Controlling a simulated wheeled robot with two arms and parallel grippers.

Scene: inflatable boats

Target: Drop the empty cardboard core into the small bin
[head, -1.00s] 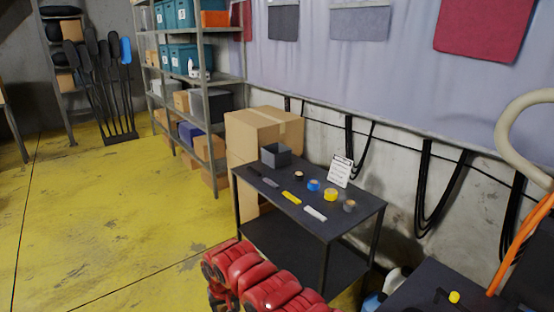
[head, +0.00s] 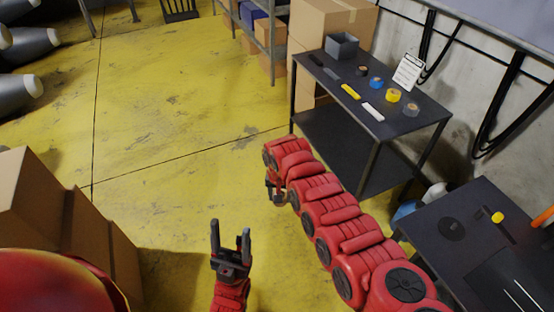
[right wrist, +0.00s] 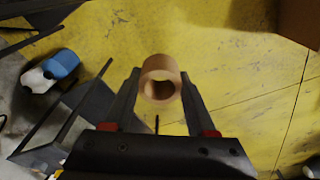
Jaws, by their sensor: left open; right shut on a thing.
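The cardboard core (right wrist: 160,66) is a short tan hollow tube in the right wrist view. My right gripper (right wrist: 160,78) is shut on it, one finger on each side, with its round opening facing the camera. In the head view my right gripper (head: 275,190) is above the floor, left of the dark table; the core cannot be made out there. My left gripper (head: 230,238) is open and empty, pointing up the picture at lower centre. The small bin (head: 341,47) is a grey open box at the far left corner of the dark table (head: 345,103), apart from both grippers.
On the table are tape rolls, including a blue one (head: 376,83) and a yellow one (head: 393,95), and a white sign (head: 408,72). Cardboard boxes (head: 335,18) stand behind it. Another dark table (head: 450,255) is at lower right, brown boxes (head: 60,215) at left. Yellow floor between is clear.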

